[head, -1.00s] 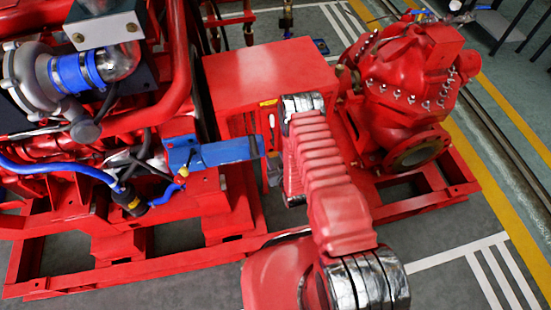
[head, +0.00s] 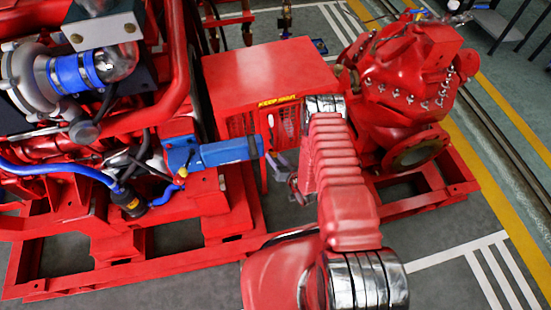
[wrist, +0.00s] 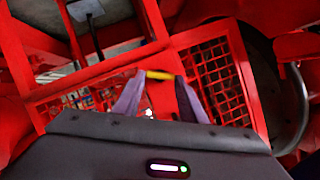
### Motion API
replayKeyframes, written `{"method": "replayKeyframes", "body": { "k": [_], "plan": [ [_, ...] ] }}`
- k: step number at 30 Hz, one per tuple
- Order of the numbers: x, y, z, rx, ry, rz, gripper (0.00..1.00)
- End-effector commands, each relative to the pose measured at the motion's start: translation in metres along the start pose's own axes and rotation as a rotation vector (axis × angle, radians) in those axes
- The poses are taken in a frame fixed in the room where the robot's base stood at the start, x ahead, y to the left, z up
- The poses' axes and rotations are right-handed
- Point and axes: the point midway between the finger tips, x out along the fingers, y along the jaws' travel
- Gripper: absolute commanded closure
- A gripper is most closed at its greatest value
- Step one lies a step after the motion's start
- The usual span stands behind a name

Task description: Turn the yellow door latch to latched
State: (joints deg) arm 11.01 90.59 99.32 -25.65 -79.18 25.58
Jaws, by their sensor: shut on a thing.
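The yellow latch (wrist: 160,75) shows in the wrist view as a short bar across the tips of my gripper (wrist: 161,79). The two purple-grey fingers stand on either side of it and are shut on it. Behind it is the red guard with mesh door panels (wrist: 213,75). In the head view, my gripper (head: 284,163) is partly visible beside the front of the red guard box (head: 265,75), left of my forearm. I cannot make out the latch itself there, and my arm hides part of the guard front.
A yellow warning label (head: 277,100) runs along the guard's top edge. A blue bracket (head: 230,151) juts out left of my gripper. The red pump (head: 405,95) stands at the right, above the red base frame (head: 430,195). Floor at the lower right is clear.

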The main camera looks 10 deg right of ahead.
Motion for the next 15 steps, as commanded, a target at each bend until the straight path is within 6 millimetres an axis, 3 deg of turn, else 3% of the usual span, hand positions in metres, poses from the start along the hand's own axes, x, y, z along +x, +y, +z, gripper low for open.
{"method": "replayKeyframes", "body": {
  "k": [15],
  "plan": [
    [0.0005,0.0123,0.0017,0.455,0.005,-0.183,0.85]
  ]
}}
